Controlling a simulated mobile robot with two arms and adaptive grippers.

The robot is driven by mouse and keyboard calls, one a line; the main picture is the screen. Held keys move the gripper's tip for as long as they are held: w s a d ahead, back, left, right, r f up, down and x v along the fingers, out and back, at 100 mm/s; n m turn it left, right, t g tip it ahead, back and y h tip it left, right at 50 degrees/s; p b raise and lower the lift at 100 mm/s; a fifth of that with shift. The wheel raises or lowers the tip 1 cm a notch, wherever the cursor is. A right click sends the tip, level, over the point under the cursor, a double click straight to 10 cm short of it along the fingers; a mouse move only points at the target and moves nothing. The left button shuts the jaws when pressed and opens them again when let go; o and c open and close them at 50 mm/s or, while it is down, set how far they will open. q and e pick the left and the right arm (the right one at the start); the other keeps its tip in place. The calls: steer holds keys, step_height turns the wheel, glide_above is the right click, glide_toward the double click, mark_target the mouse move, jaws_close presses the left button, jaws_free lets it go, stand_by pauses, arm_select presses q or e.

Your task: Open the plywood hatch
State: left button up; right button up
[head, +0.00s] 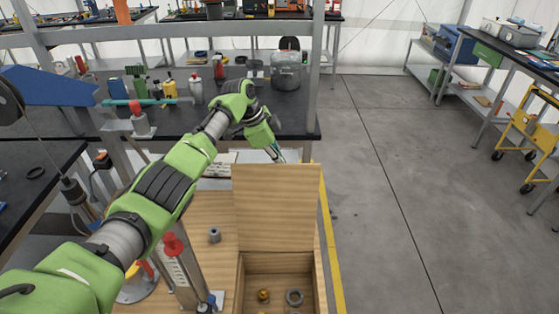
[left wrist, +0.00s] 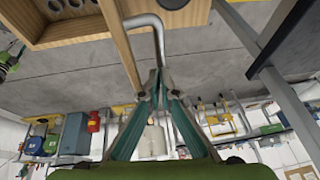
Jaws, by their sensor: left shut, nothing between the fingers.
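The plywood hatch (head: 276,208) stands raised, about upright, at the far side of an open wooden compartment (head: 240,282). In the left wrist view the hatch (left wrist: 119,45) is seen edge-on, with a bent grey metal handle (left wrist: 157,35) on it. My left gripper (head: 281,158) is behind the top edge of the hatch, partly hidden by it. In the left wrist view its teal fingers (left wrist: 160,78) are shut and empty, with their tips at the lower end of the handle. Whether they touch it is unclear. My right gripper is in neither view.
Inside the compartment lie a brass fitting (head: 263,295) and a grey ring (head: 294,297). A small grey cylinder (head: 214,235) and a red-topped stand (head: 173,248) are left of it. A black workbench (head: 207,119) with bottles stands behind.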

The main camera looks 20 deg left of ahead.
arm_select(q)
steer(key=shift+o, duration=0.9)
steer(key=f, duration=0.1)
steer(key=s+f, duration=0.1)
steer(key=shift+s+d+f+g, duration=0.1)
steer(key=shift+s+f+g, duration=0.15)
steer(key=shift+f+g, duration=0.05)
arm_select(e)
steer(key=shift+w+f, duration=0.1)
arm_select(q)
steer(key=shift+r, duration=0.1)
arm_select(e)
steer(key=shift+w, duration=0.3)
arm_select(q)
step_height(320, 180, up, 12)
glide_above(280, 171)
steer(key=a, duration=0.5)
steer(key=shift+w+r, duration=0.3)
steer(key=shift+r, duration=0.4)
